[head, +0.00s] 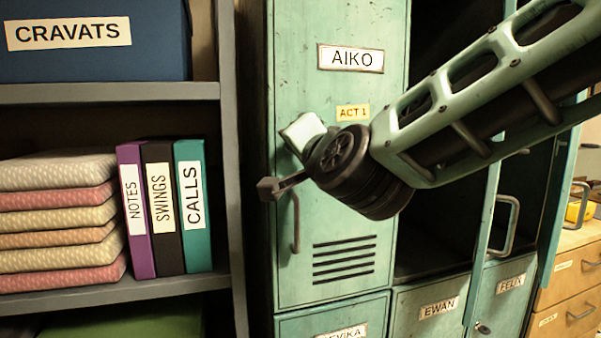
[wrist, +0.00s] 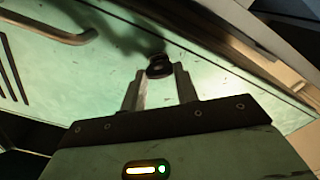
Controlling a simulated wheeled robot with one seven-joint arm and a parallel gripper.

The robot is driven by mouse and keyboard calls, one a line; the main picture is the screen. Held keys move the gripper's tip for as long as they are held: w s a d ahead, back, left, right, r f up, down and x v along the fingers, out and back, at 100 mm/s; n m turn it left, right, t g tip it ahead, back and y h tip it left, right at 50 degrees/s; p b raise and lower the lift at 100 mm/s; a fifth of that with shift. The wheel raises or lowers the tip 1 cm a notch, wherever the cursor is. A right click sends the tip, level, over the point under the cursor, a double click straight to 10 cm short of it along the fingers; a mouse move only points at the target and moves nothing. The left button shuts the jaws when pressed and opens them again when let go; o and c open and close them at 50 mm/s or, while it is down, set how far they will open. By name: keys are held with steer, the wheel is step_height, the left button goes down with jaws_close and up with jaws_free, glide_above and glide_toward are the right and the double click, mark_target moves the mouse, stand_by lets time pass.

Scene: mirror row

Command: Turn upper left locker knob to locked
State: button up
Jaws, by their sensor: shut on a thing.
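The upper left locker is the pale green one with the AIKO plate (head: 350,58), and its door is closed. In the wrist view the dark round knob (wrist: 159,66) sits on the green door, between the tips of my gripper (wrist: 160,75). The two grey fingers are shut on the knob from both sides. In the head view my gripper (head: 272,188) reaches the door's left edge, and the knob cannot be told apart from the fingertips there. Which way the knob is turned cannot be read.
The door's bar handle (head: 296,222) hangs just below my gripper. A grey shelf (head: 228,150) with folded cloths (head: 60,215) and binders (head: 190,205) stands close on the left. Open lockers are on the right, above the EWAN door (head: 438,307).

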steer(key=shift+d+f+m+b, duration=0.1)
steer(key=shift+f+m+b, duration=0.05)
steer(key=shift+m+b, duration=3.6)
steer(key=o, duration=1)
